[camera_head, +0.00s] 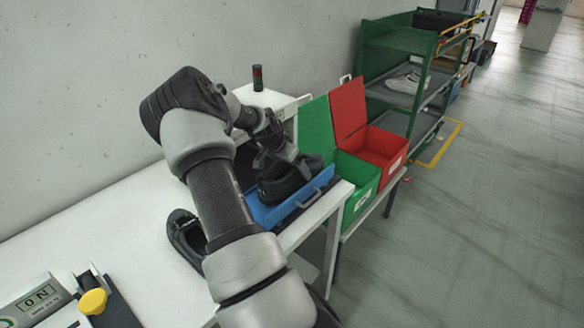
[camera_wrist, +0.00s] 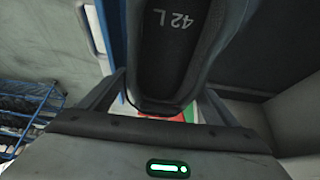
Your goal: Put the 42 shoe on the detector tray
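The black 42 shoe (camera_head: 282,187) is at the blue detector tray (camera_head: 262,214), over its back part. I cannot tell whether the sole touches the tray floor. The wrist view shows the inside of the shoe (camera_wrist: 165,60) with "42 L" printed on it. My gripper (camera_wrist: 165,90) has a finger on each side of the shoe's heel end and appears shut on it. My gripper (camera_head: 270,160) partly hides the shoe in the head view. A second black shoe (camera_head: 184,238) lies on the white table, left of my arm.
A green box (camera_head: 359,190) and a red box (camera_head: 385,151) with raised lids stand right of the tray. A green rack (camera_head: 433,75) with a light shoe is beyond. A display reading "ON" (camera_head: 38,298) and yellow knob (camera_head: 93,301) are at front left. A signal light (camera_head: 258,77) stands behind.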

